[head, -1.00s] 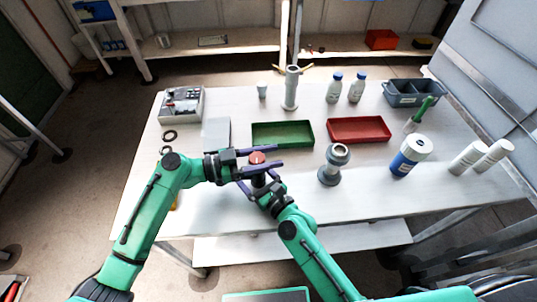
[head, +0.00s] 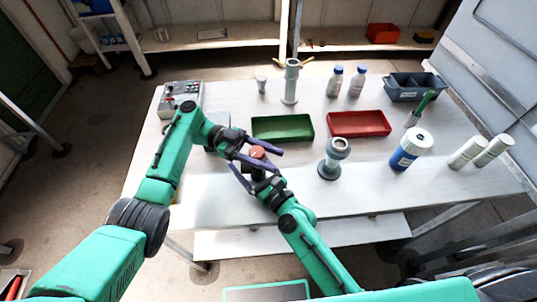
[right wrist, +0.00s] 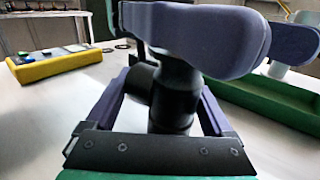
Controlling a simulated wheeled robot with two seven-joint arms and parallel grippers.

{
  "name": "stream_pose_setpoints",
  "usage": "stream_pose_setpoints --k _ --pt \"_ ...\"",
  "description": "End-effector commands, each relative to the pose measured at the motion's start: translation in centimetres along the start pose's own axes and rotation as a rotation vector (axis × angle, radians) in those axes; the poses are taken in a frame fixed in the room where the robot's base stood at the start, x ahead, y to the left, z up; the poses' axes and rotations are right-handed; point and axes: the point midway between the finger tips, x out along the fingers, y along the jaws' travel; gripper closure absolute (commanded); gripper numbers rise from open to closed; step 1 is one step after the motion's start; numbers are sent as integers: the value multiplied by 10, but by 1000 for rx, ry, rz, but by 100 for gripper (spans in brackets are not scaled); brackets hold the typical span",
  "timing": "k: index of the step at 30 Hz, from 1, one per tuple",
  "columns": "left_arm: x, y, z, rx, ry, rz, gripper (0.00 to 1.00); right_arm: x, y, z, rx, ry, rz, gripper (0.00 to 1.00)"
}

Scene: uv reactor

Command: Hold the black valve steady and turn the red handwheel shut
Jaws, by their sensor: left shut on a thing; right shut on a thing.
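The black valve (head: 258,174) stands upright near the front of the white table, mostly hidden by the grippers. It shows in the right wrist view as a black body (right wrist: 174,98) with a side stub. The red handwheel (head: 257,152) tops it. My left gripper (head: 264,164) is shut on the handwheel, its purple fingers on either side. My right gripper (head: 267,184) is shut on the valve body below; its fingers flank the body in the right wrist view (right wrist: 165,105). The left gripper's fingers cover the handwheel in that view.
Behind are a green tray (head: 283,138) and a red tray (head: 387,125). A grey flanged fitting (head: 329,168) stands to the right, with a blue-and-white bottle (head: 404,160) beyond. A control box (head: 187,88) sits at the back left. The table's front right is clear.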

Motion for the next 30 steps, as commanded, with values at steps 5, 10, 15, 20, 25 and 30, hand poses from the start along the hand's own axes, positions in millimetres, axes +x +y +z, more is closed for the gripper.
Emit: stream_pose_setpoints --k 5,10,15,20,25,30 --pt "0 1 1 -4 -2 24 100 0 2 0 1 0 3 88" --pt "0 2 1 -5 -1 29 100 0 2 0 1 0 3 88" --pt "0 2 1 -5 -1 30 100 0 2 0 1 0 3 88" --pt "0 2 1 -5 0 30 19 0 1 0 1 0 2 88" --pt "0 2 0 -4 0 30 19 0 1 0 1 1 2 88" --pt "0 1 -5 -1 0 30 19 0 1 0 1 1 2 88"
